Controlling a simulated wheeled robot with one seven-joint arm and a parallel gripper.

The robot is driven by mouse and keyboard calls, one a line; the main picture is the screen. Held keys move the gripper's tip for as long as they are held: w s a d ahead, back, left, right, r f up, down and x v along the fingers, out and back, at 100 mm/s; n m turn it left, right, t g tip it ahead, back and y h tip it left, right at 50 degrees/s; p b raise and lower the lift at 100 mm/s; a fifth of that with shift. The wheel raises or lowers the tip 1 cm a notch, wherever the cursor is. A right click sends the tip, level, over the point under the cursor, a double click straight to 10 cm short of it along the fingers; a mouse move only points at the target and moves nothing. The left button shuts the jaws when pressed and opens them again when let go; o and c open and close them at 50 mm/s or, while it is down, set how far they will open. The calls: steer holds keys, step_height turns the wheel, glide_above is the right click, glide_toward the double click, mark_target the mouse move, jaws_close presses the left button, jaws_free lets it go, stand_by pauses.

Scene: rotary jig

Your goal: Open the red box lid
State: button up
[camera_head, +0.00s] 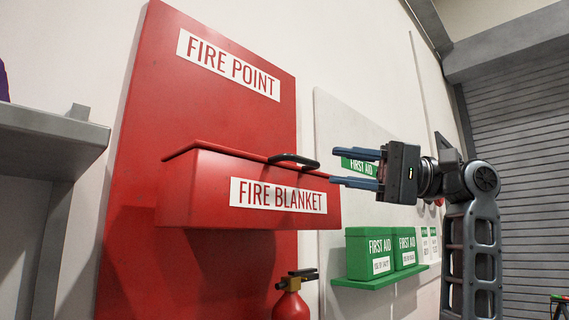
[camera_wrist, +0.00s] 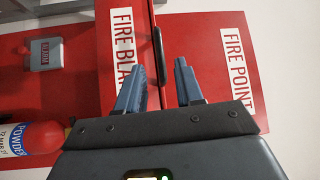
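The red box (camera_head: 240,195) with a white FIRE BLANKET label is fixed to a red FIRE POINT board (camera_head: 215,95). Its lid (camera_head: 215,152) is down, with a dark bar handle (camera_head: 293,160) near the right part of its front edge. My gripper (camera_head: 335,168) is open and empty, to the right of the handle, its fingers pointing left at the box. In the wrist view the open fingers (camera_wrist: 160,82) point toward the box, and the handle (camera_wrist: 158,55) shows beyond and between the fingertips. I see no contact with it.
A red extinguisher (camera_head: 292,300) hangs below the box; it also shows in the wrist view (camera_wrist: 35,138). Green first aid boxes (camera_head: 370,252) stand on a green shelf at right. A grey shelf (camera_head: 50,130) is at left.

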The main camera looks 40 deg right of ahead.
mark_target(310, 162)
steer(key=x, duration=0.7)
steer(key=shift+p, duration=0.35)
jaws_close()
